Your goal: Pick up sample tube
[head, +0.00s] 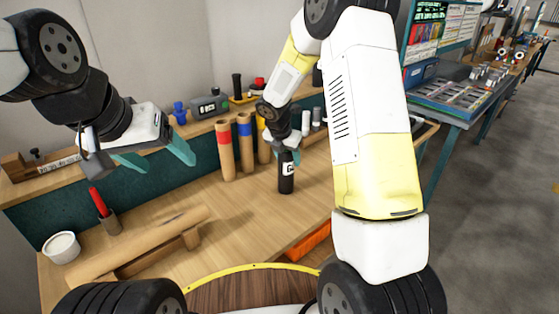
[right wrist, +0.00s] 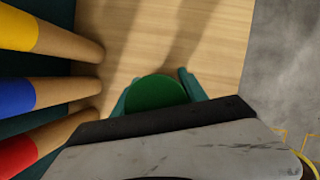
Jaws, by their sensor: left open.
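A dark upright tube (head: 286,183) with a white label is on or just above the wooden bench, and I take it for the sample tube. My right gripper (head: 289,154) is at its top from above. In the right wrist view a round green top (right wrist: 156,92) lies between the two teal fingers of my right gripper (right wrist: 158,90), one on each side. I cannot tell whether they press on it. My left gripper (head: 155,160) is open and empty above the left part of the bench, away from the tube.
Cardboard tubes with red (head: 225,155), blue (head: 245,150) and yellow bands stand left of the dark tube. A long brown roll (head: 140,243) lies on a cradle at front left. A white cup (head: 62,250) and a red-handled tool (head: 99,203) are nearby.

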